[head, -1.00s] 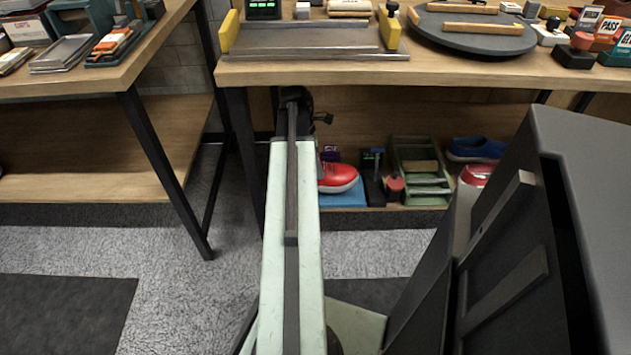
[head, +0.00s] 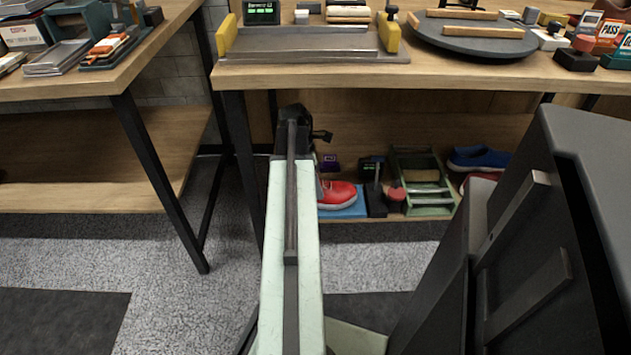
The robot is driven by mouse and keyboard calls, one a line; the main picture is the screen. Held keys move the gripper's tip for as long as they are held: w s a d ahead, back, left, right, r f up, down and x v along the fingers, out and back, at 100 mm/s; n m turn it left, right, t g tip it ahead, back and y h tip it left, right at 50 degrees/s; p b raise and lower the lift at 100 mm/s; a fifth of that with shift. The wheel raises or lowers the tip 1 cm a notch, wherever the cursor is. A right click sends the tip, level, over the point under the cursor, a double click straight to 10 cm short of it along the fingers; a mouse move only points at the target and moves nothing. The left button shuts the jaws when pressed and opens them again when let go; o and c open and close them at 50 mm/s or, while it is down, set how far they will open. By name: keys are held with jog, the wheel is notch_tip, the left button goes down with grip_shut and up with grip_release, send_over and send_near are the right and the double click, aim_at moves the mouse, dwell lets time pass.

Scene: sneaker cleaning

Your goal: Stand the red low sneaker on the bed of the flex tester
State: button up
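A red low sneaker (head: 338,193) with a pale sole rests on a blue pad (head: 345,208) on the low shelf under the table. My arm covers its left part. A flat grey bed (head: 300,44) between yellow end blocks, on the table top above, looks like the flex tester; it has no shoe on it. My gripper (head: 300,118) is at the far end of my pale green arm, in front of the shelf and left of the sneaker. Its fingers are too hidden to tell open from shut, and I see nothing held.
A green rack (head: 424,182) and a dark stand (head: 374,192) are right of the sneaker. A blue shoe (head: 478,158) and another red shoe lie farther right, partly behind my dark body. A round grey turntable (head: 472,38) is on the table. The table leg (head: 240,165) stands left of my arm.

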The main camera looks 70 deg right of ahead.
jog(key=p+v, duration=1.1)
jog(key=v, duration=0.1)
jog(key=shift+p, duration=0.35)
jog(key=shift+r, duration=0.1)
